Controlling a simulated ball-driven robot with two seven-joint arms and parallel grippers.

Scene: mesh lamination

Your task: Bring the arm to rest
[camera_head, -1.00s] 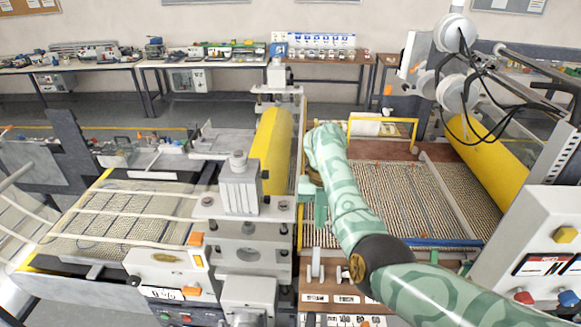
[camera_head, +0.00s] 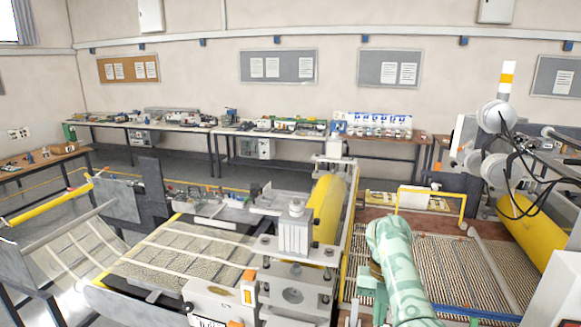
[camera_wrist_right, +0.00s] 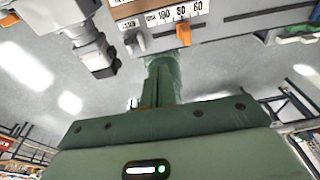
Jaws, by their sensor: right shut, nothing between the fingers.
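My right arm (camera_head: 398,270), pale green with a patterned cover, comes in from the lower edge of the head view. Its green right gripper (camera_head: 370,290) hangs at the left edge of the mesh bed, beside the roller unit. In the right wrist view the fingers of this gripper (camera_wrist_right: 162,85) are together and empty. Their tips are close under a grey panel with a number scale; I cannot tell whether they touch it. My left gripper is not in view.
The laminating machine has a yellow roller (camera_head: 325,210), a grey press block (camera_head: 296,232) and a ribbed mesh bed (camera_head: 450,262). A yellow frame (camera_head: 432,190) stands behind the arm. The panel's orange lever (camera_wrist_right: 184,33) is near the fingertips. Work benches line the back wall.

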